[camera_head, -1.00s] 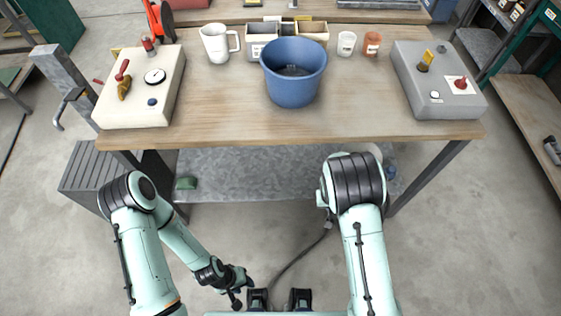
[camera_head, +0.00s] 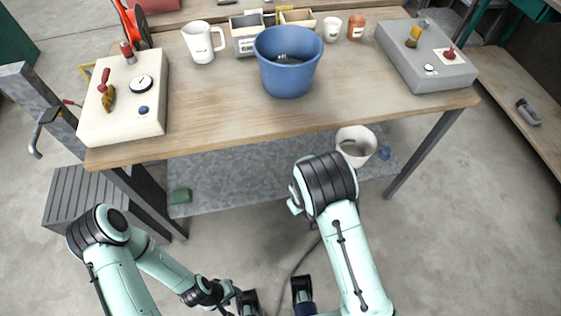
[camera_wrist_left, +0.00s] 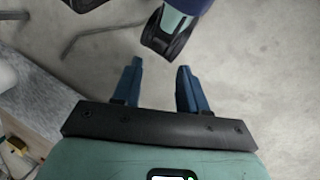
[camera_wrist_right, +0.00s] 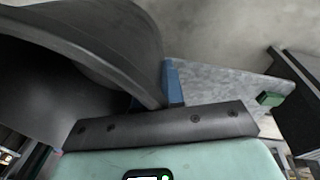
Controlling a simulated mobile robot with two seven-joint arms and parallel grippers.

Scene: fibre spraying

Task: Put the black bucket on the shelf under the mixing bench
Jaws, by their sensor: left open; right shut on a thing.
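The black bucket (camera_wrist_right: 85,45) fills the left of the right wrist view, tilted, with its rim close to the camera. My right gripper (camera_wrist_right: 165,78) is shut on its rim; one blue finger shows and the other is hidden. In the head view the bucket and right gripper are hidden. The mixing bench (camera_head: 200,105) stands ahead, with the grey metal shelf (camera_head: 240,172) low under it. The shelf also shows in the right wrist view (camera_wrist_right: 215,82), beyond the bucket. My left gripper (camera_wrist_left: 160,68) is open and empty over the floor.
A white bucket (camera_head: 357,147) stands at the shelf's right, with a small blue thing (camera_head: 384,153) beside it. A green thing (camera_head: 180,196) lies at its left front. The shelf's middle looks bare. Bench legs (camera_head: 425,152) flank it. A blue bucket (camera_head: 287,70) stands on the bench.

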